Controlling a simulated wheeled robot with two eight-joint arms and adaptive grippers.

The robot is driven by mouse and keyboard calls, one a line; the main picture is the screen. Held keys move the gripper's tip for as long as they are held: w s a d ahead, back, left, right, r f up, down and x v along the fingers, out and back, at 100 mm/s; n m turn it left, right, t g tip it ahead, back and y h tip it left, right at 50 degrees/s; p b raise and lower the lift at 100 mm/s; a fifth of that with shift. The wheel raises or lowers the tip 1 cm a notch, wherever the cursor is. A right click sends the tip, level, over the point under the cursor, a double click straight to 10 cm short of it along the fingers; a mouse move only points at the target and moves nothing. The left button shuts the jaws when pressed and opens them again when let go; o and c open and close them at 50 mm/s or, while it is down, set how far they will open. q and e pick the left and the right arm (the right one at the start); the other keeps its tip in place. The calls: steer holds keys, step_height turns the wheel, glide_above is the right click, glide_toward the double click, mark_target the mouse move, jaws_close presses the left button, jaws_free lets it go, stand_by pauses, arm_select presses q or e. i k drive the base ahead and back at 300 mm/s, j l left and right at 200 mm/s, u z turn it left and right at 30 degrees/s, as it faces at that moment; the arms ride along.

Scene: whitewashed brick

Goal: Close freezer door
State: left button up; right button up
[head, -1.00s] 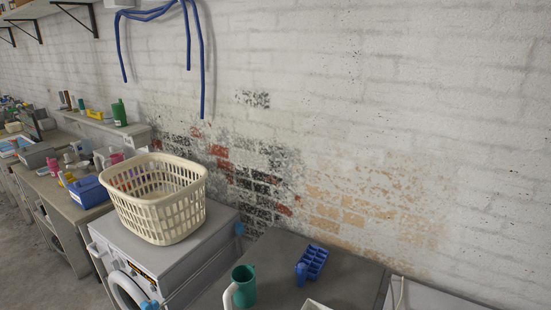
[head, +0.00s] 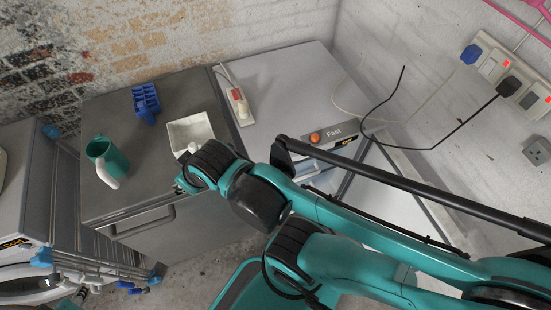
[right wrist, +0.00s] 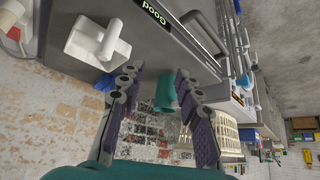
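A pale grey unit (head: 287,85) with an orange knob and a "Fast" label stands at the right, against the corner; it looks like the freezer. Its front appears open, with bluish drawers (head: 310,168) showing below the top and a pale panel (head: 400,205) at the right that looks like the swung-out door. My arm covers much of this front. My right gripper (head: 190,178) is over the front edge of the dark grey unit, left of the freezer. In the right wrist view the right gripper (right wrist: 158,85) has its fingers spread, with nothing held. My left gripper is out of view.
A power strip (head: 240,106) lies on the freezer. A drying rack (head: 95,262) stands lower left. Cables run to wall sockets (head: 505,80).

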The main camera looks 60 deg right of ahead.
mark_target(421, 216)
steer(key=j+z, duration=0.1)
steer(key=z, duration=0.3)
steer(key=j+z, duration=0.15)
steer(key=z, duration=0.2)
steer(key=k+j+z, duration=0.1)
steer(key=z, duration=0.3)
steer(key=j+z, duration=0.1)
steer(key=z, duration=0.9)
